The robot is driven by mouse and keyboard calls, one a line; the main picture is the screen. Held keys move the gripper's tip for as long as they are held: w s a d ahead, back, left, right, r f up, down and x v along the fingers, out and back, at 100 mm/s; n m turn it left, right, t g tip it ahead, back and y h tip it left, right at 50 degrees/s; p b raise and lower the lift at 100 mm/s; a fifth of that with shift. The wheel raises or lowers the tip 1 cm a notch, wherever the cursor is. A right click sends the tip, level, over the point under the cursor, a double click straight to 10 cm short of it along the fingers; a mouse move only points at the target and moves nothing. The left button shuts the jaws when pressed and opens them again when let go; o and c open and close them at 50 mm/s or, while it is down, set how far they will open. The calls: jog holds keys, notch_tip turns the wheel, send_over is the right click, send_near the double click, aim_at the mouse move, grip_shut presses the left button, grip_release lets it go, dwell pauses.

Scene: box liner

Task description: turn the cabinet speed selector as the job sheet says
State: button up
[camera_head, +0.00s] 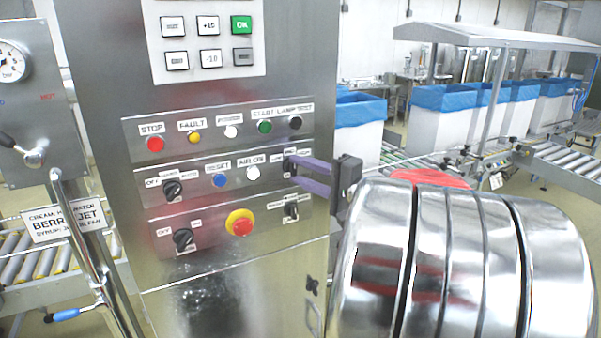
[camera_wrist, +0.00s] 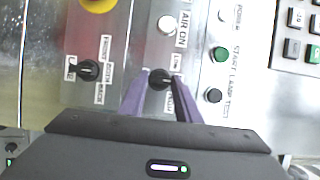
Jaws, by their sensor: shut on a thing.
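The steel control cabinet (camera_head: 225,290) stands at centre left in the head view. A black rotary selector (camera_wrist: 160,79) sits on its middle row, beside the white AIR ON lamp (camera_head: 253,173). Its label shows in part, with LOW and HIGH hard to read. My gripper (camera_head: 291,172) has two purple fingers and reaches in from the right. In the wrist view its fingers (camera_wrist: 161,92) stand on either side of the selector knob and are shut on it. The fingers hide part of the knob and its label. No job sheet can be made out.
Another black selector (camera_head: 291,210) sits just below, with a red emergency stop (camera_head: 241,224) to its left. A keypad (camera_head: 208,45) is above. Blue-lined boxes (camera_head: 445,120) stand on conveyors behind. A valve post (camera_head: 85,240) and a sign (camera_head: 65,220) are at left.

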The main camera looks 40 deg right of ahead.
jog(key=shift+d+f, duration=0.1)
jog(key=shift+f, duration=0.1)
jog(key=o, duration=0.8)
jog(key=shift+o, duration=1.2)
jog(key=shift+r, duration=0.1)
jog(key=s+d, duration=0.1)
jog(key=s, duration=1.2)
jog(key=shift+s+d, duration=0.2)
jog(key=shift+s, duration=0.2)
